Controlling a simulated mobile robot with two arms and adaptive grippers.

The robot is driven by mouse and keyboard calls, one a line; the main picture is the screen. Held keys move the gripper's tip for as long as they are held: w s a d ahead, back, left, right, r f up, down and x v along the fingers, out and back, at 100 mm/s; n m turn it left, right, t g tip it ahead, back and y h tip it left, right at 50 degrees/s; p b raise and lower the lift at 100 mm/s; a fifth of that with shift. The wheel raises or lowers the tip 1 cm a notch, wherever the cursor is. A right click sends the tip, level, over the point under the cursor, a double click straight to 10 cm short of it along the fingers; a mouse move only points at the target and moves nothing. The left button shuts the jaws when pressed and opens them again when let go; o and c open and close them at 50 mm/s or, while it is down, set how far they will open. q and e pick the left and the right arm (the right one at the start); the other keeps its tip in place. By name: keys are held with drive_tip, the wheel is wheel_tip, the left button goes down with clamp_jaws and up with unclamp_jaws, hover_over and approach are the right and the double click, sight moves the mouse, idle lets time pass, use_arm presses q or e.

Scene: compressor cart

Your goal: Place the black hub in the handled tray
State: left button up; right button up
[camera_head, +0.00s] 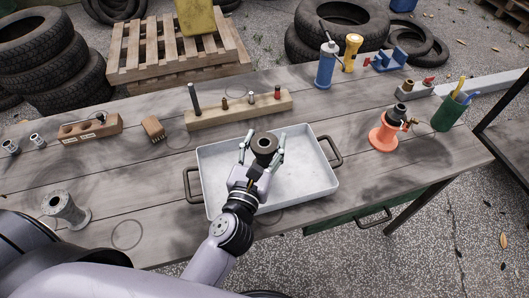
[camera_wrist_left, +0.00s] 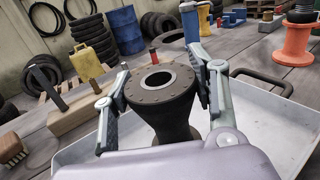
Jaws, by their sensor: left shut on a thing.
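The black hub (camera_head: 264,145) is a dark flanged spool with a round hole in its top. My left gripper (camera_head: 262,150) is shut on it, with one finger on each side, and the hub stands roughly upright. In the left wrist view the hub (camera_wrist_left: 160,92) sits between the two fingers (camera_wrist_left: 160,95). The handled tray (camera_head: 315,184) is a shallow white metal tray with a dark handle at each end. The hub and gripper are over the tray; whether the hub touches its floor I cannot tell. My right gripper is not in view.
A wooden block with pegs (camera_head: 240,110) lies just behind the tray. An orange spool (camera_head: 384,135) with a dark part on top stands to the right, near a green cup (camera_head: 449,113). A grey spool (camera_head: 65,211) stands at the left. The tabletop left of the tray is mostly clear.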

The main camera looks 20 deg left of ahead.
sight(261, 160)
use_arm(q)
drive_tip(key=shift+f+b, duration=0.6)
drive_tip(key=shift+f, duration=0.75)
drive_tip(key=shift+f, duration=0.15)
drive_tip(key=o, duration=1.1)
drive_tip(key=shift+f, duration=0.15)
drive_tip(key=o, duration=0.5)
drive_tip(key=shift+c, duration=0.2)
drive_tip(key=shift+r, duration=0.3)
